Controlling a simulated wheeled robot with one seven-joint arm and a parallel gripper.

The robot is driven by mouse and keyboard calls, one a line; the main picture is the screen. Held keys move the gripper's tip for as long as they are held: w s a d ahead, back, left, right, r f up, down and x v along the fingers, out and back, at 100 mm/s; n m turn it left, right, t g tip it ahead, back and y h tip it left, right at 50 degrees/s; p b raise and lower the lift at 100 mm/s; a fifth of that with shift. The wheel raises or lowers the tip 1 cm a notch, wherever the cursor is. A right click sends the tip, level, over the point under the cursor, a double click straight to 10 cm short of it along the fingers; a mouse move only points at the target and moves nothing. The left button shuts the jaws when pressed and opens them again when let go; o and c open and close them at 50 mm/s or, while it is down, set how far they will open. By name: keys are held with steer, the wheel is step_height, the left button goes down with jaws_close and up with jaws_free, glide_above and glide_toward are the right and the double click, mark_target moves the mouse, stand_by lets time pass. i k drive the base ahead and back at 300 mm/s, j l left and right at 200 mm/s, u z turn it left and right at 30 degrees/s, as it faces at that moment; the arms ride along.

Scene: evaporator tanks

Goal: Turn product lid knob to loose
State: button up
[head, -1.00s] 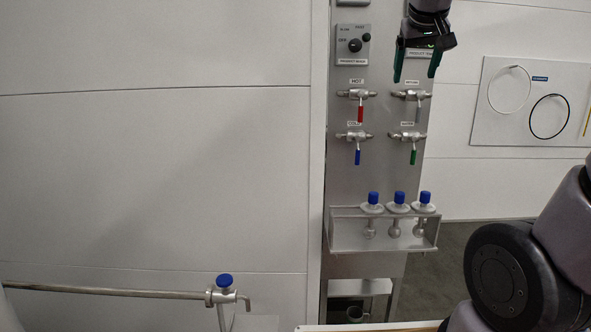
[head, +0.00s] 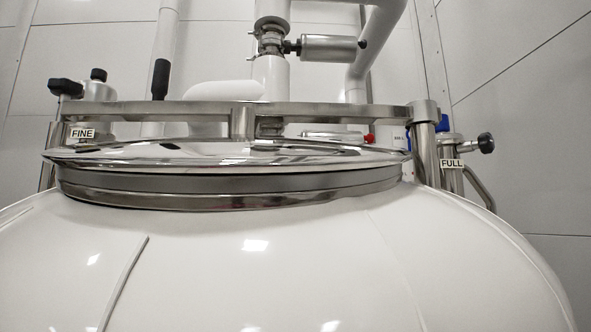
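A polished round lid (head: 230,153) closes the top of a white tank (head: 250,265) in the head view. A steel crossbar (head: 330,111) spans above the lid, with a steel block (head: 242,121) at its middle. A black knob (head: 66,88) sits at the bar's left end, above a label reading FINE (head: 82,133). Another black knob (head: 486,143) is at the right, near a label reading FULL (head: 452,163). I cannot tell from labels which is the product lid knob. My gripper is not in view.
A black upright handle (head: 160,78) stands behind the bar. White pipes and a steel valve fitting (head: 271,38) rise behind the lid. A red knob (head: 369,139) and a blue part (head: 440,124) show at the right, partly hidden. The wall is close at right.

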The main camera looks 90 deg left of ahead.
mark_target(66, 90)
steer(key=k+l, duration=0.1)
steer(key=k, duration=1.4)
steer(key=u, duration=0.4)
steer(key=k+u, duration=0.15)
steer(key=u, duration=0.65)
steer(key=k+j+u, duration=0.1)
steer(key=u, duration=0.3)
steer(key=j+u, duration=0.1)
steer(key=u, duration=0.3)
steer(key=k, duration=0.05)
